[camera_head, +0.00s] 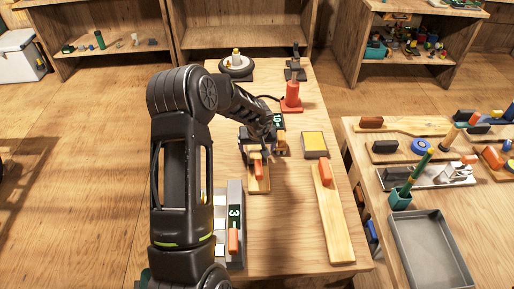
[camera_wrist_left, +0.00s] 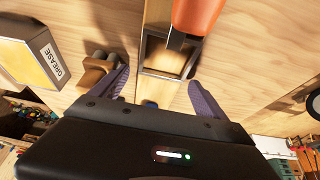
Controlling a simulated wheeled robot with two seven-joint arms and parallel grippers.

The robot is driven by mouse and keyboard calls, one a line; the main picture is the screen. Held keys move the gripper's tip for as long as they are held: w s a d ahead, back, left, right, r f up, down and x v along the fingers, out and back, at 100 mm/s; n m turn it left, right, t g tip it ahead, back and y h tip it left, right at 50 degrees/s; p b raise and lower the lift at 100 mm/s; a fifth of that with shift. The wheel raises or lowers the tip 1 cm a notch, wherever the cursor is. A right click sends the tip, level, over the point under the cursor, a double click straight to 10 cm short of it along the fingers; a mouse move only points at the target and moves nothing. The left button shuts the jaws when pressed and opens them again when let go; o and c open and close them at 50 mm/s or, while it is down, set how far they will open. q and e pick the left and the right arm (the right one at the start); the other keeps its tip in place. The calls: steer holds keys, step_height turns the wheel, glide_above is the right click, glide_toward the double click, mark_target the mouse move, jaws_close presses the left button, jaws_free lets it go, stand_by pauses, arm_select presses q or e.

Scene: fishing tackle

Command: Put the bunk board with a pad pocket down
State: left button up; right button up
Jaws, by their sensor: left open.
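The bunk board with a pad pocket (camera_head: 258,187) lies flat on the wooden table, with an upright orange handle (camera_head: 257,168). The left wrist view shows the handle (camera_wrist_left: 196,15) at the top and the square dark-rimmed pocket (camera_wrist_left: 166,57) below it. My left gripper (camera_head: 262,146) is over the far end of the board. Its two fingers (camera_wrist_left: 157,92) are spread wide with nothing between them, and the handle is outside them. In the head view my arm hides part of the board's far end. My right gripper is not in view.
A yellow-topped grease box (camera_head: 314,143) and a long board with an orange handle (camera_head: 334,215) are to the right. A grey unit marked 3 (camera_head: 235,190) stands left, near my arm. A red stand (camera_head: 291,95) is behind. A side table holds a grey tray (camera_head: 430,250).

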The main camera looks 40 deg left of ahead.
arm_select(q)
steer(key=v, duration=1.1)
steer(key=shift+r+p, duration=0.25)
steer(key=shift+p, duration=0.2)
